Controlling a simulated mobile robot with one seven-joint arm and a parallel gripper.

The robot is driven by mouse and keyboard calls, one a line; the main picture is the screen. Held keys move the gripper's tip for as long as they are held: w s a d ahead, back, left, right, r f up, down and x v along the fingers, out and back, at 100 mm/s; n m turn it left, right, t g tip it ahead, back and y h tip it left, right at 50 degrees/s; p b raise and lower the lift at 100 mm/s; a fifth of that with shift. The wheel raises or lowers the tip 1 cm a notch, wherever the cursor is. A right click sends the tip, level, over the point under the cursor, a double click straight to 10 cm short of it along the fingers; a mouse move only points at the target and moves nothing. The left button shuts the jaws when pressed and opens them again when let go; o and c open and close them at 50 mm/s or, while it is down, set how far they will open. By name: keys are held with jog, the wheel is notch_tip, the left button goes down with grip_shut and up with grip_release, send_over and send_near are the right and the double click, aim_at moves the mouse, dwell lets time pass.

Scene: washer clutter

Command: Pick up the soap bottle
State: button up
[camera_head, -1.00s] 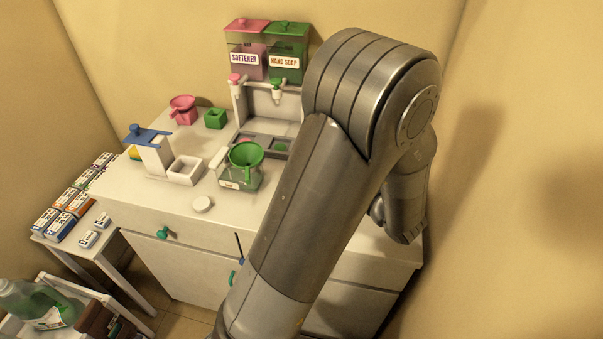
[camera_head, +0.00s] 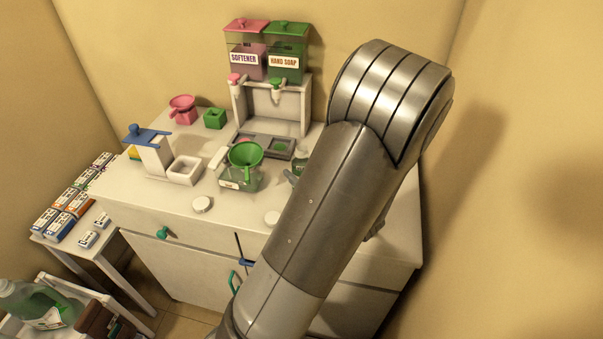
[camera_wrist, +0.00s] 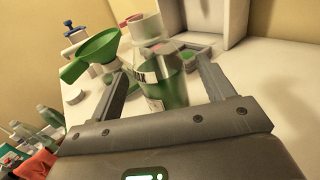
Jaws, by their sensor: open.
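In the wrist view, a clear soap bottle (camera_wrist: 172,88) with green liquid and a white label stands between the two fingers of my gripper (camera_wrist: 163,76). The fingers are apart, one on each side of the bottle; I cannot tell whether either touches it. In the head view, a small part of a bottle with green in it (camera_head: 299,162) shows on the counter beside my arm, which hides most of my gripper. A clear container (camera_head: 238,183) holding a green funnel (camera_head: 245,154) stands to its left; the funnel also shows in the wrist view (camera_wrist: 97,47).
Behind stands a dispenser with softener (camera_head: 246,60) and hand soap (camera_head: 285,62) tanks. A blue-topped device (camera_head: 150,150) stands left. Another bottle with green liquid (camera_head: 38,306) is at lower left.

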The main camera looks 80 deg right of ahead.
jog(key=shift+x, duration=1)
jog(key=c, duration=1.2)
